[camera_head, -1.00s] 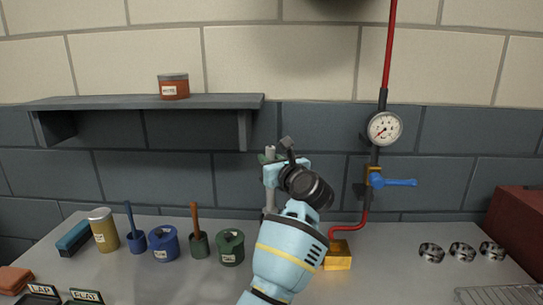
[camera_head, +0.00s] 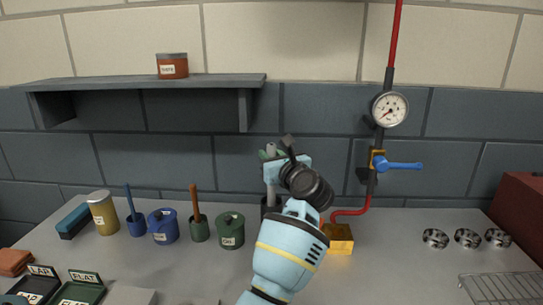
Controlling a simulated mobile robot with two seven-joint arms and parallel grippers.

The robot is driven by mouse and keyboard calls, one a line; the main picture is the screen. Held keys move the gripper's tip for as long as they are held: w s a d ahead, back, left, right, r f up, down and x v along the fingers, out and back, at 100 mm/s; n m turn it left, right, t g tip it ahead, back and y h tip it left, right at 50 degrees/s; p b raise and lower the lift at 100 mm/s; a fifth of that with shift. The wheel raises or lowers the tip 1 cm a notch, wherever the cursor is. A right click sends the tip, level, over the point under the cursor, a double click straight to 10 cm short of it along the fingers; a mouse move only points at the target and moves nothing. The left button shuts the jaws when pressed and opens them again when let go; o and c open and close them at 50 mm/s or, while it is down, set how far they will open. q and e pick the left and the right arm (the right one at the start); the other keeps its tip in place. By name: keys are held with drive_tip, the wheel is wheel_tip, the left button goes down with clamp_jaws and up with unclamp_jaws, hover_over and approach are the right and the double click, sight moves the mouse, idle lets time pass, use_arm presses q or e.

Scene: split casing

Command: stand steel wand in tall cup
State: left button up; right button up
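The steel wand (camera_head: 270,195) is a thin grey rod standing upright near the middle of the view. My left gripper (camera_head: 272,165) is shut around its upper part, with the rod's top showing just above. A dark, narrow cup (camera_head: 268,209), which seems to be the tall cup, stands on the counter directly below, partly hidden by my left arm. The wand's lower end meets the cup's rim in the picture; whether it is inside or in front, I cannot tell. My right gripper is not in view.
Left of my arm stand a green lidded pot (camera_head: 230,231), a green cup with a brown handle (camera_head: 198,226) and a blue pot (camera_head: 163,226). A brass block (camera_head: 339,240) with a red pipe stands close on the right. Several metal rings (camera_head: 467,238) lie farther right.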

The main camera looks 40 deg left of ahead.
use_arm(q)
drive_tip(key=o, duration=0.4)
drive_tip(key=shift+o, duration=0.2)
drive_tip(key=b+v, duration=0.1)
drive_tip(key=v, duration=0.6)
drive_tip(key=shift+s+d, duration=0.25)
drive_tip(key=shift+d, duration=0.1)
idle(0.4)
idle(0.4)
